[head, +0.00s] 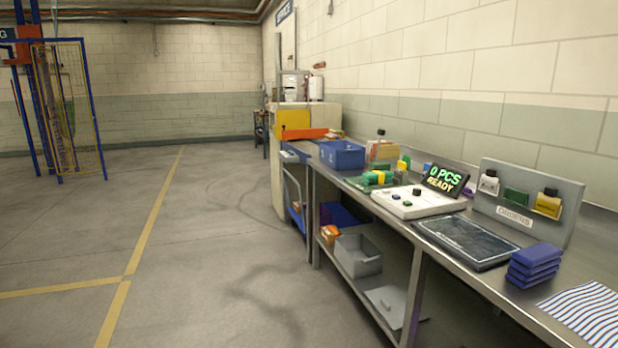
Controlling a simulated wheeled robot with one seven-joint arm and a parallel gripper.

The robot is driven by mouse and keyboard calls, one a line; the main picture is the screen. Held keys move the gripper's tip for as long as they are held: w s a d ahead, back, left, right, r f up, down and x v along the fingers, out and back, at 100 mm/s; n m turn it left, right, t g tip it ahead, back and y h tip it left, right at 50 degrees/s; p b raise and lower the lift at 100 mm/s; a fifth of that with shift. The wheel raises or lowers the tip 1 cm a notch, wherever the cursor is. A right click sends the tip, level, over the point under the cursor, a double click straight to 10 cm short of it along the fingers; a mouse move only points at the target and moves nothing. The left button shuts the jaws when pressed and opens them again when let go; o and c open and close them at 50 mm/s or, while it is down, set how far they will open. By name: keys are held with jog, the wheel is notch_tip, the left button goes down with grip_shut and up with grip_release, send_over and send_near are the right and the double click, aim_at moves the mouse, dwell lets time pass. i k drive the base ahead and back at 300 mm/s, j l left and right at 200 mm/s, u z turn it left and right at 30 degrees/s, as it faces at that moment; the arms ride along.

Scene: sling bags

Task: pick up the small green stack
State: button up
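A small group of green pieces (374,178) lies on the metal workbench (482,280), left of the display and behind the white control box. It looks like a low stack with some yellow by it; its exact layers are too small to tell. Another green item (515,197) sits in a pocket of the grey upright board (530,208). A neat blue stack (535,264) lies near the front right of the bench. My gripper is not in view.
A dark flat tray (465,243), a blue bin (342,154) and striped cloth (590,314) also occupy the bench. A grey bin (358,256) is on the lower shelf.

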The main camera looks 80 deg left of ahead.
aim_at(375, 178)
jog(key=u, duration=2.1)
jog(key=i+u, duration=0.15)
jog(key=i, duration=0.35)
jog(key=i+l+u, duration=0.15)
jog(key=i, duration=0.35)
jog(key=i+l+u, duration=0.15)
jog(key=i, duration=0.4)
jog(key=i+l+u, duration=0.15)
jog(key=i, duration=0.35)
jog(key=i+l+u, duration=0.15)
jog(key=i+l, duration=0.15)
jog(key=i, duration=0.15)
jog(key=i+l+u, duration=0.1)
jog(key=i+l, duration=0.2)
jog(key=i, duration=0.2)
